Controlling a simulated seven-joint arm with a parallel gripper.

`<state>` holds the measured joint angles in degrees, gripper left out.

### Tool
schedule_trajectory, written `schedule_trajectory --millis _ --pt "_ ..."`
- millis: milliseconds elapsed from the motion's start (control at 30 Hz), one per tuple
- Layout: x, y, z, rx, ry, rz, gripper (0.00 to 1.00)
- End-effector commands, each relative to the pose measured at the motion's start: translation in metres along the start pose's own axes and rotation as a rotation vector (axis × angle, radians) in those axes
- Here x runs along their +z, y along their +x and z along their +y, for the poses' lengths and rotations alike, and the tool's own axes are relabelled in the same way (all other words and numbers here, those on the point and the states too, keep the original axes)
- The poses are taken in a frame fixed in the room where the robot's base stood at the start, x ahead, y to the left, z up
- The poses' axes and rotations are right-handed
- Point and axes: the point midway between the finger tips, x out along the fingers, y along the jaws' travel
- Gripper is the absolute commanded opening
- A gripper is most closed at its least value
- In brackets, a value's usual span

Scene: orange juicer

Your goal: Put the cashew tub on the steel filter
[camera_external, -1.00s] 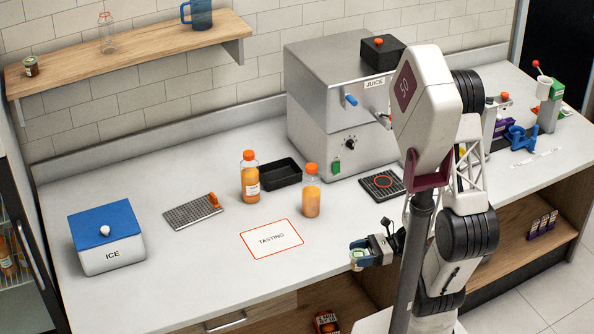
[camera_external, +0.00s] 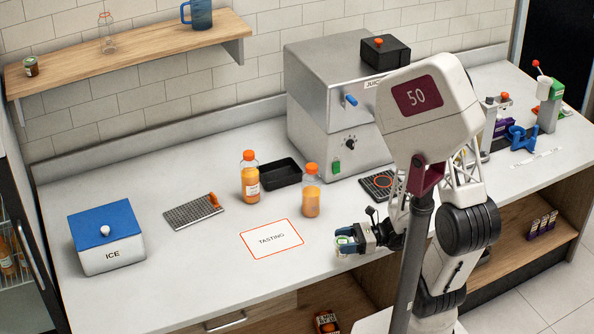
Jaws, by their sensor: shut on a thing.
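My gripper (camera_external: 347,241) is over the counter's front part, to the right of the tasting card. It is shut on a small pale, greenish tub, the cashew tub (camera_external: 343,239), which is mostly hidden between the blue-tipped fingers. The steel filter (camera_external: 190,213) is a flat grey perforated plate with an orange handle at its right end. It lies on the counter at left of centre, well to the left of my gripper, with nothing on it.
Two orange juice bottles (camera_external: 250,178) (camera_external: 311,192) stand between the filter and my gripper. A black tray (camera_external: 280,173) and the juicer (camera_external: 335,110) are behind them. The tasting card (camera_external: 271,239) lies flat in front. An ice box (camera_external: 106,241) stands at left.

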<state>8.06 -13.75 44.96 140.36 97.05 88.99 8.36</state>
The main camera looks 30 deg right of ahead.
Motion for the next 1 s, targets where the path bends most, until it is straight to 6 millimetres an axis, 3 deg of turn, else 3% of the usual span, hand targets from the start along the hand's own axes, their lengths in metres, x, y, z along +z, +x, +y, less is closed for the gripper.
schedule_trajectory --millis 500,1000 --pt "0.0 0.076 -0.098 -0.111 -0.002 -0.001 0.39" --pt "0.006 0.172 -0.169 -0.218 0.0 0.0 0.39"
